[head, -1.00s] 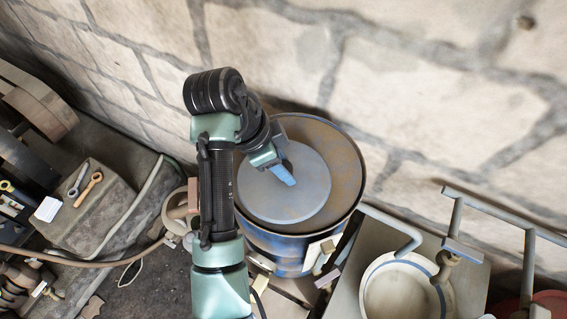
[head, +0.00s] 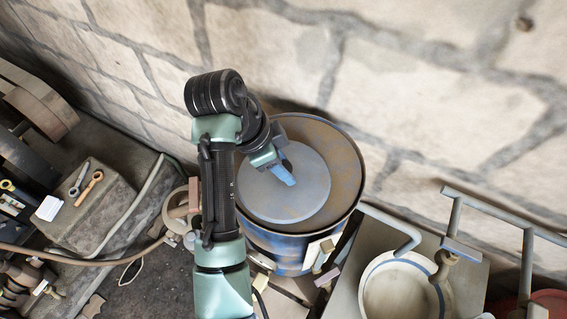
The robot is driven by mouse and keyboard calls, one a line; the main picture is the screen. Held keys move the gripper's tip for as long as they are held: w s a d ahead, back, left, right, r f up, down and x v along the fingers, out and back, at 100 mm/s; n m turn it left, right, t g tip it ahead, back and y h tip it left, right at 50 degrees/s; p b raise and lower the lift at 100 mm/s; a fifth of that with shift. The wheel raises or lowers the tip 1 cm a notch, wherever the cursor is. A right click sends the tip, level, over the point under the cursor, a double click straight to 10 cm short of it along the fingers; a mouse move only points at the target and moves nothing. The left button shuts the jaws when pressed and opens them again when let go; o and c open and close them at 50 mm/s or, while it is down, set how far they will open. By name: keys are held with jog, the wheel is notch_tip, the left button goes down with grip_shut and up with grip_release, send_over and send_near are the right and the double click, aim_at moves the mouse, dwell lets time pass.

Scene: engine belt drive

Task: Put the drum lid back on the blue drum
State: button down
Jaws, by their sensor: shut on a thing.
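The blue drum (head: 280,250) stands upright against the stone wall, with a rusty brown top (head: 338,160) inside a dark rim. The drum lid (head: 292,205) is a flat, round blue-grey disc, smaller than the drum's top. It lies over the lower left of that top in the head view. My gripper (head: 284,173) is at the upper middle of the lid, with its blue end pointing down at it, shut on the lid.
A pale round bowl-like vessel (head: 372,295) and grey pipe rails (head: 500,212) stand to the right. Wrenches (head: 88,188) lie on a block at the left. A hose (head: 95,258) runs along the left towards the drum. The stone wall is close behind.

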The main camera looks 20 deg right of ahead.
jog(key=shift+f, duration=0.15)
jog(key=shift+c, duration=2)
grip_release()
jog(key=p+v, duration=0.3)
jog(key=v, duration=1)
jog(key=w+d+r+n+t+h+b, duration=0.2)
jog(key=w+d+r+n+t, duration=0.15)
jog(key=w+r+t, duration=0.35)
jog(key=w+d+r+n+t+h+b, duration=0.1)
jog(key=w+d+r+n+t+b, duration=0.2)
jog(key=r+t, duration=0.5)
jog(key=s+a+r+n+t, duration=0.2)
jog(key=r, duration=0.4)
jog(key=s+a+r+n+t, duration=0.1)
jog(key=s+r+n+t, duration=0.1)
jog(key=r, duration=0.5)
jog(key=s+a+r+n+t+y+b, duration=0.1)
jog(key=s+a+r+n+t+y, duration=0.6)
jog(key=s+r, duration=0.3)
jog(key=shift+s+a+r+n+t, duration=0.25)
jog(key=shift+s+a+n+t, duration=0.1)
jog(key=shift+s+a+t, duration=0.6)
